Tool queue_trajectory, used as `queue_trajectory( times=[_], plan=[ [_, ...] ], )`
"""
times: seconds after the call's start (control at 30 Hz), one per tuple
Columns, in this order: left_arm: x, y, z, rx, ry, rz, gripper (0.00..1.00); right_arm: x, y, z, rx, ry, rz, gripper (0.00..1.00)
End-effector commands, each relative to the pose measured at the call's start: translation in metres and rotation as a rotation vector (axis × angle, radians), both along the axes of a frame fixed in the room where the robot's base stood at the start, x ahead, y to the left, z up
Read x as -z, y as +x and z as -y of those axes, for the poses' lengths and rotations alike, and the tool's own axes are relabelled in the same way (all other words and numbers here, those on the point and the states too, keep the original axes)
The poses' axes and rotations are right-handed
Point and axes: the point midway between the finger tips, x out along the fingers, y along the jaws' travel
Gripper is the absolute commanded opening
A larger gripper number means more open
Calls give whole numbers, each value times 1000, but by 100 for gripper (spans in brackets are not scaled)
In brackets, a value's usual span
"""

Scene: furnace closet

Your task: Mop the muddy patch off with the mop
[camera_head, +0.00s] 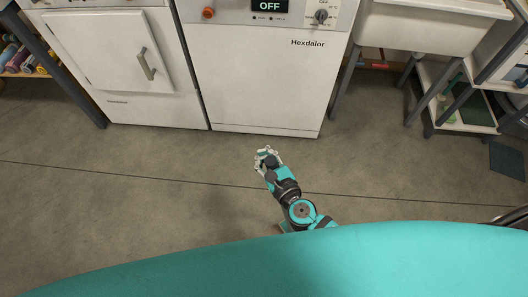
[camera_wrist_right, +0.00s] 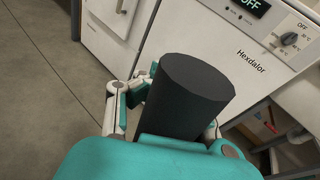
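My right gripper (camera_head: 267,154) is over the bare concrete floor, in front of the white Hexdalor appliance. Its pale fingers stand apart. In the right wrist view the fingers (camera_wrist_right: 165,98) show on either side of a dark cylinder (camera_wrist_right: 185,95); I cannot tell whether it is part of my gripper. I see no mop in the gripper or elsewhere in view. I see no clear muddy patch; the floor left of my arm has only a faint darker area (camera_head: 212,208), which may be shadow. My left gripper is not in view.
The Hexdalor appliance (camera_head: 265,85) and a white cabinet (camera_head: 115,65) stand along the back. A sink (camera_head: 425,25) on grey legs and a shelf (camera_head: 462,110) are at the right. Another shelf (camera_head: 20,68) is at the far left. The concrete floor (camera_head: 120,190) between is clear.

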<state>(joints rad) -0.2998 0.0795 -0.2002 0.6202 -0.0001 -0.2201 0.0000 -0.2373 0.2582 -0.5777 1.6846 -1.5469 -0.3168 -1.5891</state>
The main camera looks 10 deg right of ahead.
Motion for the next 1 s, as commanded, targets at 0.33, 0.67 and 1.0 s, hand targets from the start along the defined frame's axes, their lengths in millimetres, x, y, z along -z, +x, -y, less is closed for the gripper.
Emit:
queue_trajectory(
  times=[0.33,0.67,1.0],
  plan=[
    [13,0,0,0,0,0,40,-3,-26,-18,-2,34,13,0],
    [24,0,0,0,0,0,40,-8,-49,-34,-2,66,28,0],
    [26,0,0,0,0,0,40,-11,-56,-38,1,74,33,0]
  ],
)
